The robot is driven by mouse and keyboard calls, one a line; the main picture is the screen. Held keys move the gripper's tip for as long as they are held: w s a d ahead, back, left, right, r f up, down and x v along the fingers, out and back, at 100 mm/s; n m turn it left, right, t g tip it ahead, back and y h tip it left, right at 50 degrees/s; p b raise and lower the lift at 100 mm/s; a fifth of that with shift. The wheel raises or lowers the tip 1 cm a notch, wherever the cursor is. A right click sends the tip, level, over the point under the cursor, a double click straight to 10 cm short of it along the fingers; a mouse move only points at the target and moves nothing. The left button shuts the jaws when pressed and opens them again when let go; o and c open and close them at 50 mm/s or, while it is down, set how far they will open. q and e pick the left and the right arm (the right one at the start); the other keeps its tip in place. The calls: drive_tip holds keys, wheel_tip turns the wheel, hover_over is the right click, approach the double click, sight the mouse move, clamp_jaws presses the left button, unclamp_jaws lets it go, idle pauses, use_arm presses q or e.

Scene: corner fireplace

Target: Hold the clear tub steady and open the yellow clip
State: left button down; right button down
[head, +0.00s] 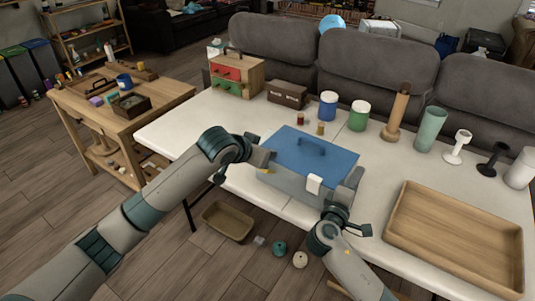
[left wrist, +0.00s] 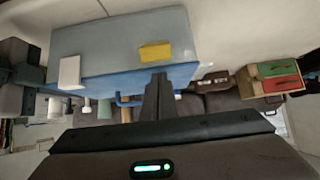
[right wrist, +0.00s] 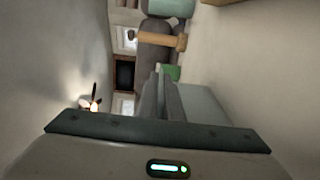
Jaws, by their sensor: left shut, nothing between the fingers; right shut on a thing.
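The clear tub (head: 290,184) looks pale grey and stands on the white table under a blue lid (head: 318,155) with a handle. The yellow clip (left wrist: 155,52) is on the tub's front, by the lid edge; only a sliver shows in the head view (head: 264,171), beside my left gripper. I cannot tell if it is fastened. A white clip (head: 314,184) is farther right on the same side. My left gripper (head: 266,159) is shut and empty, its tips close to the yellow clip. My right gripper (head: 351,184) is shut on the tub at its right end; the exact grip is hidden.
A wooden tray (head: 455,270) lies to the right on the table (head: 185,124). Behind the tub are small jars, a blue-labelled jar (head: 328,106), a green jar (head: 359,116) and a wooden mill (head: 397,112). A drawer box (head: 240,76) stands at the back left.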

use_arm(q)
drive_tip(key=shift+w+d+r, duration=0.15)
drive_tip(key=shift+w+r, duration=0.15)
drive_tip(key=shift+r, duration=0.15)
drive_tip(key=shift+w+d+r, duration=0.3)
drive_tip(key=shift+w+r, duration=0.05)
drive_tip(key=shift+r, duration=0.25)
drive_tip(key=shift+w+d+r, duration=0.25)
drive_tip(key=shift+w+r, duration=0.1)
drive_tip(key=shift+r, duration=0.2)
drive_tip(key=s+a+r, duration=0.3)
drive_tip(key=s+a, duration=0.2)
drive_tip(key=s, duration=0.2)
drive_tip(key=shift+s+a, duration=0.25)
drive_tip(key=shift+s, duration=0.15)
use_arm(e)
drive_tip(key=c, duration=1.8)
unclamp_jaws()
drive_tip(key=shift+c, duration=0.2)
drive_tip(key=o, duration=0.6)
drive_tip(key=shift+c, duration=0.2)
